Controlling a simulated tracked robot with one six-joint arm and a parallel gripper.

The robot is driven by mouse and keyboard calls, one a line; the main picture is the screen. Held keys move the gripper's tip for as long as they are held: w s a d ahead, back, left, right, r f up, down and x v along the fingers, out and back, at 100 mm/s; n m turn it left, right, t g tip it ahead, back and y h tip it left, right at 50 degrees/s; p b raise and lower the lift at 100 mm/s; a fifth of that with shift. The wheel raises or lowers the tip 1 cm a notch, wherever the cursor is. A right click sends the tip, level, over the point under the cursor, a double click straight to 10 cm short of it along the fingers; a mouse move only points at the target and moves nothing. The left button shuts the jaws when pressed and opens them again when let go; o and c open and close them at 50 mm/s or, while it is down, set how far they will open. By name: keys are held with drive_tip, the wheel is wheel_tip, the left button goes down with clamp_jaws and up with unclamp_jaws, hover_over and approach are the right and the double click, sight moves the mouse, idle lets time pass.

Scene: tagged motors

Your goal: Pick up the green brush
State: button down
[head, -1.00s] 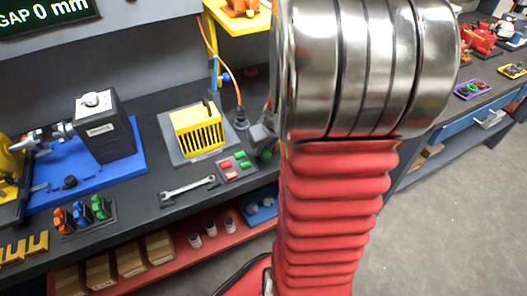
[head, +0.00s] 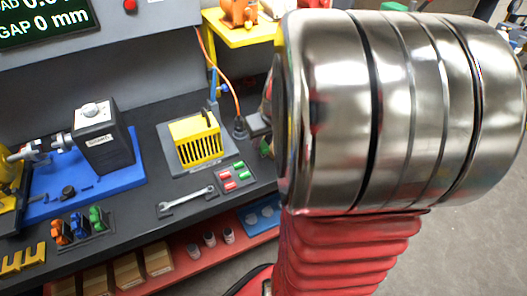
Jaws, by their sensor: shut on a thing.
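My arm's large metal joint and red bellows cover the middle and right of the head view and hide most of my gripper. A grey part of my gripper (head: 258,124) shows at the joint's left edge, above the bench. Just below it a small piece of green (head: 265,147) peeks out, most of it hidden. It appears to be the green brush, with my gripper shut on it. The fingertips and the grip itself are hidden.
A yellow slotted box (head: 197,140) on a grey plate, a button pad (head: 232,177) and a wrench (head: 186,201) are near the gripper. A rack of orange, blue and green items (head: 80,228) and a black motor (head: 103,138) on a blue base stand to the left.

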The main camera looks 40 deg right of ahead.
sight(263, 144)
drive_tip(key=shift+r, duration=1.5)
drive_tip(key=c, duration=2)
unclamp_jaws()
drive_tip(key=shift+c, duration=0.2)
drive_tip(key=c, duration=0.4)
drive_tip(key=shift+a+f, duration=0.1)
